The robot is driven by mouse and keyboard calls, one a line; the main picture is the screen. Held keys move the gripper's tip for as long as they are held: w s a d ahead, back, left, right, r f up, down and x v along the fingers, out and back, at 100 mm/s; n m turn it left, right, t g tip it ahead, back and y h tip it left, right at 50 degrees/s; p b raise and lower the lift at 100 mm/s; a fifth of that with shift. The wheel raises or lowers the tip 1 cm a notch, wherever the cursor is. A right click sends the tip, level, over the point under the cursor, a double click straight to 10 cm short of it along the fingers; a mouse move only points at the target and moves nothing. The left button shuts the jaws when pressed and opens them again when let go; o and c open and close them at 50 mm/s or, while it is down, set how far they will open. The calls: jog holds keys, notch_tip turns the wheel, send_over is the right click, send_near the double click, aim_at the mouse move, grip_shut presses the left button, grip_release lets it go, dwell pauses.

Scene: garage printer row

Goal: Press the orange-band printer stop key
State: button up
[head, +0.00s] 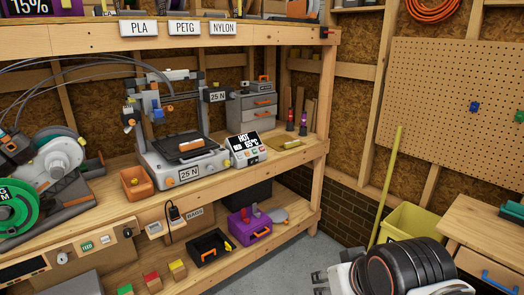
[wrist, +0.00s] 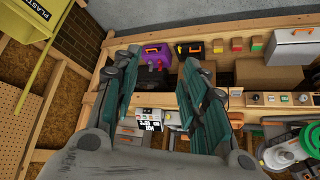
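A white and grey 3D printer (head: 185,158) with a dark bed stands on the wooden bench, with a "25 N" label and a small orange part on its front. Right beside it is a white control box (head: 244,149) with a black "HOT BED 65°C" display and small keys below. The box also shows upside down in the wrist view (wrist: 149,124), between my fingers but well beyond them. I cannot make out an orange band or tell which key is the stop key. My gripper (wrist: 159,70) is open and empty, touching nothing; its fingertips are not clear in the head view.
An orange bin (head: 137,183) stands left of the printer; grey drawers (head: 252,111) stand behind the box. The lower shelf holds a purple toolbox (head: 249,226) and a black tray (head: 208,248). A yellow bin (head: 410,226) stands right. Some floor before the bench is clear.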

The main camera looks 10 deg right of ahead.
grip_shut()
dwell(1.3)
